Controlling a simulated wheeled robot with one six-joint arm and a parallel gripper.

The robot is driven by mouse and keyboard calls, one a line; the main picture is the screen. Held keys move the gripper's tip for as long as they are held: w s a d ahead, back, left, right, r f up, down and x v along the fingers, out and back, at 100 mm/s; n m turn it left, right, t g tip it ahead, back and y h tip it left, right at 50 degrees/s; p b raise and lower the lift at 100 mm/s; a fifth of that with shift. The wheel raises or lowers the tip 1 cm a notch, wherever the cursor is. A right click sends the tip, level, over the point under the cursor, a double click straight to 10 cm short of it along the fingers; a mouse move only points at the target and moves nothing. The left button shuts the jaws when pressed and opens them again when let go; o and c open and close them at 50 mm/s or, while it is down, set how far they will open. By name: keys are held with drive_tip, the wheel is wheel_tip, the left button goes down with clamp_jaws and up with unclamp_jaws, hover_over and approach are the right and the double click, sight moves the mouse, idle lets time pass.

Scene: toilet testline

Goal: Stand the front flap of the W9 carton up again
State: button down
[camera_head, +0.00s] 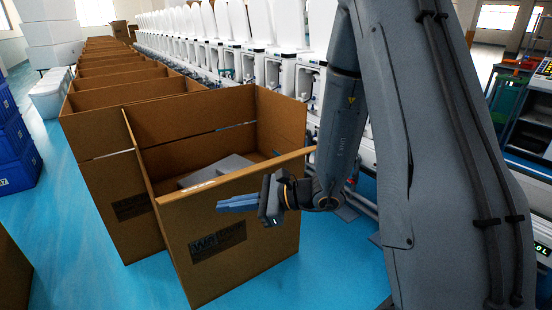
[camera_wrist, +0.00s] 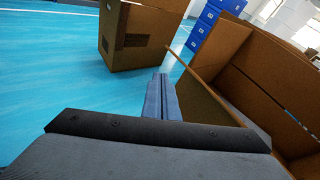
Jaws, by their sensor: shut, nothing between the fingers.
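The W9 carton (camera_head: 270,232) is an open brown box with a dark printed label on its front. A grey and white item (camera_head: 222,169) lies inside. Its back flap (camera_head: 190,115) and right flap (camera_head: 280,120) stand up. The front flap's edge (camera_head: 240,178) runs lower than the right flap's top; its exact angle is unclear. In the wrist view a thin cardboard edge (camera_wrist: 205,87) slants just right of the fingers. My gripper (camera_head: 222,204) is shut and empty, outside the carton's front and below that edge, fingers pointing left. I cannot tell whether it touches the cardboard.
A row of open cartons (camera_head: 110,75) runs back behind this one. White toilets (camera_head: 240,55) line the back right. Blue crates (camera_head: 15,140) are stacked at the left. Another carton (camera_wrist: 140,35) stands ahead in the wrist view. Blue floor (camera_wrist: 50,75) is clear left of my fingers.

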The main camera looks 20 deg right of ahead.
drive_tip(key=w+d+f+m+t+h+p, duration=0.2)
drive_tip(key=d+m+t+h, duration=0.15)
drive_tip(key=d, duration=0.35)
drive_tip(key=w+d+f+m+t+h+p, duration=0.1)
drive_tip(key=w+d+m+t+h+p, duration=0.1)
drive_tip(key=d+m, duration=0.35)
drive_tip(key=w+d+f+m+t+h+p, duration=0.2)
drive_tip(key=d+m+t+h, duration=0.1)
drive_tip(key=d, duration=0.5)
drive_tip(key=w+a+p, duration=0.3)
drive_tip(key=w+p, duration=0.2)
drive_tip(key=w, duration=0.6)
drive_tip(key=shift+w+a+r, duration=0.15)
drive_tip(key=shift+w+r, duration=0.05)
drive_tip(key=shift+r, duration=0.2)
drive_tip(key=shift+w+r+g, duration=0.1)
drive_tip(key=shift+g, duration=0.25)
